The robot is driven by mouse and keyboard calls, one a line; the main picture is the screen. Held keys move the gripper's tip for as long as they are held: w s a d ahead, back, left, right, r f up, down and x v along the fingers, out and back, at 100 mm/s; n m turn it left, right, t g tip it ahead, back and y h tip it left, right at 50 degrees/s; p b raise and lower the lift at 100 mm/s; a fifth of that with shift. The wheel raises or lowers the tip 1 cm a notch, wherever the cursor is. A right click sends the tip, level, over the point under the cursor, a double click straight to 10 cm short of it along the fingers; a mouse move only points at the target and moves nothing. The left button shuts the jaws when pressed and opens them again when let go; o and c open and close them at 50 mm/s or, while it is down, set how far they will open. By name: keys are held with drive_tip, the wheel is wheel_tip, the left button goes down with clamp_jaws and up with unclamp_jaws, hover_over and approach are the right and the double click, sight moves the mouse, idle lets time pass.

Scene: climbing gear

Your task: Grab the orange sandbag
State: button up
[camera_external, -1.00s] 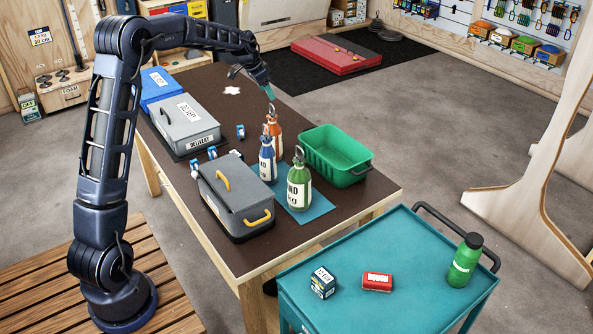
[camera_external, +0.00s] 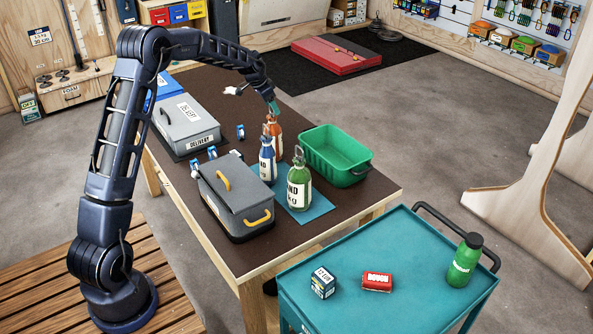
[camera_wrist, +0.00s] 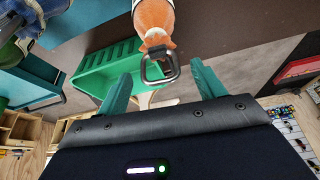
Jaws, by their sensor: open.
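The orange sandbag (camera_external: 272,129) is a bottle-shaped bag with a metal ring on top.
A green bin (camera_external: 335,157) stands right of the sandbags. A grey box with yellow handles (camera_external: 237,197) is at front left, and a grey delivery case (camera_external: 184,125) further back. A teal cart (camera_external: 400,265) stands in front. The blue and green sandbags sit close by.

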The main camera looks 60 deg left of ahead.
drive_tip(key=x, duration=0.3)
drive_tip(key=shift+f, duration=0.4)
clamp_jaws()
drive_tip(key=shift+w+r, duration=0.1)
drive_tip(key=shift+r, duration=0.05)
